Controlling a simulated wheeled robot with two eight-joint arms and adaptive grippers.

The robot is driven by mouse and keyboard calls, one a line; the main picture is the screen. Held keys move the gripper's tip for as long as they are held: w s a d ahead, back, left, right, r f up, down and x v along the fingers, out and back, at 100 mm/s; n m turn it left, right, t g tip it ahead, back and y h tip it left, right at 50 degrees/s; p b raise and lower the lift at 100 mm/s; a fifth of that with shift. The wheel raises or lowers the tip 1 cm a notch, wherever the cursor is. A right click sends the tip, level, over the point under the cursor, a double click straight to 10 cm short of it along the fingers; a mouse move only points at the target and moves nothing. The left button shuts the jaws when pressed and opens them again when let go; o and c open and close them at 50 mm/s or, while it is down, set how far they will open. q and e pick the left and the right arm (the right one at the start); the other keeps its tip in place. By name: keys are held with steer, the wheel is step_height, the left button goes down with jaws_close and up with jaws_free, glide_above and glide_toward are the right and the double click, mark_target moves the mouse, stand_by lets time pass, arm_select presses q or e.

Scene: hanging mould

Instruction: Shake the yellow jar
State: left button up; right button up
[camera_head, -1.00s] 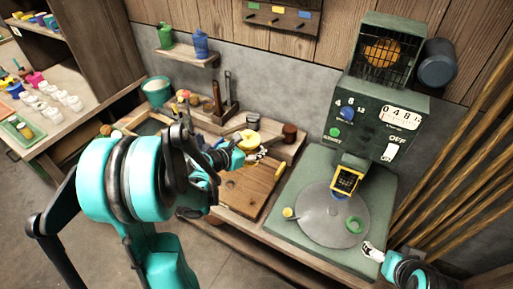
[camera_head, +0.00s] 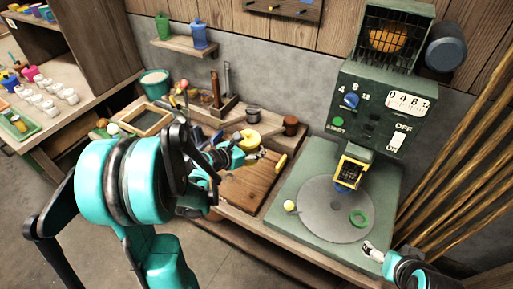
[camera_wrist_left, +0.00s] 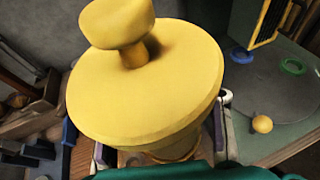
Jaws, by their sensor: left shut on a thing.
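The yellow jar (camera_head: 250,141) is a squat round pot with a knobbed lid, held by my left gripper (camera_head: 236,158) above the back of the wooden board. In the left wrist view the jar (camera_wrist_left: 150,85) fills the middle and looks tilted, its lid on. The left fingers (camera_wrist_left: 165,153) are shut on the jar's body, one at each side below the lid, and the jar hides much of them. My right gripper (camera_head: 373,252) is at the front right edge of the green machine base, apart from the jar. Its jaw gap is too small to read.
A tool rack (camera_head: 218,108) and brown pot (camera_head: 290,125) stand behind. A side table (camera_head: 60,115) is at left.

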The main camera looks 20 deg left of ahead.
mark_target(257, 135)
arm_select(q)
step_height(257, 135, up, 5)
steer(key=p, duration=0.3)
steer(key=shift+r, duration=0.2)
arm_select(e)
step_height(257, 135, up, 4)
arm_select(q)
step_height(257, 135, down, 8)
steer(key=b, duration=0.7)
steer(key=shift+r, duration=0.25)
arm_select(e)
step_height(257, 135, down, 7)
steer(key=shift+r, duration=0.1)
